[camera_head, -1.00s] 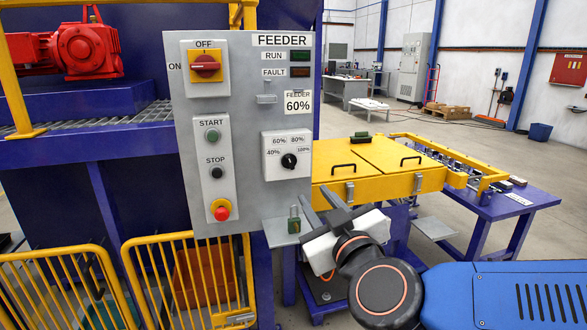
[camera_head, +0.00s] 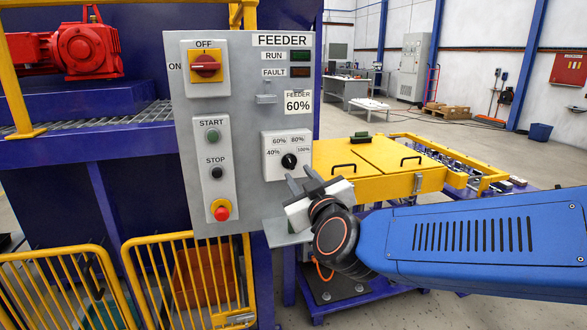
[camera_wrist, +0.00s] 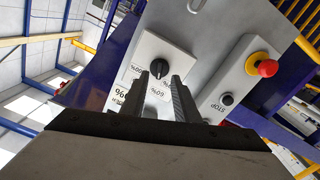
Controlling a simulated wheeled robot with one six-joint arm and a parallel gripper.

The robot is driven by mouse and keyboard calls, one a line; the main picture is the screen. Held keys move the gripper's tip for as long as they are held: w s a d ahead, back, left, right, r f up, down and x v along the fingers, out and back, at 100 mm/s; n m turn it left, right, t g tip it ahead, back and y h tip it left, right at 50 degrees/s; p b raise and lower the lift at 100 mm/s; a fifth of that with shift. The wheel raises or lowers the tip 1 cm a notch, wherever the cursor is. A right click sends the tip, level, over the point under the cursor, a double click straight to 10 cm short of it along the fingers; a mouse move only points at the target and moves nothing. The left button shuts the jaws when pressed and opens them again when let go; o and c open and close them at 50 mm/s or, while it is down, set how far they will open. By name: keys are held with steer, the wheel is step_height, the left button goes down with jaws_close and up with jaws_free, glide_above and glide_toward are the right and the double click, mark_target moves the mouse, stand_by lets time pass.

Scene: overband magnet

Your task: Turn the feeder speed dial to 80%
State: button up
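The feeder speed dial (camera_head: 289,161) is a round black knob on a white plate marked 40%, 60%, 80% and 100%, low on the right of the grey control panel. Where its pointer aims is too small to tell. The feeder label (camera_head: 298,102) above it reads 60%. My gripper (camera_head: 302,180) is open and empty just below the dial plate, its two fingers pointing up toward it. In the wrist view the knob (camera_wrist: 159,69) shows beyond and between the open fingers (camera_wrist: 157,84), apart from them.
The panel also carries a red-yellow rotary switch (camera_head: 205,66), a start button (camera_head: 212,135), a stop button (camera_head: 216,172) and a red emergency button (camera_head: 221,211). A small ledge (camera_head: 276,235) juts out below my gripper. Yellow covers (camera_head: 375,160) stand to the right.

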mark_target(291, 165)
steer(key=shift+x, duration=3.1)
jaws_close()
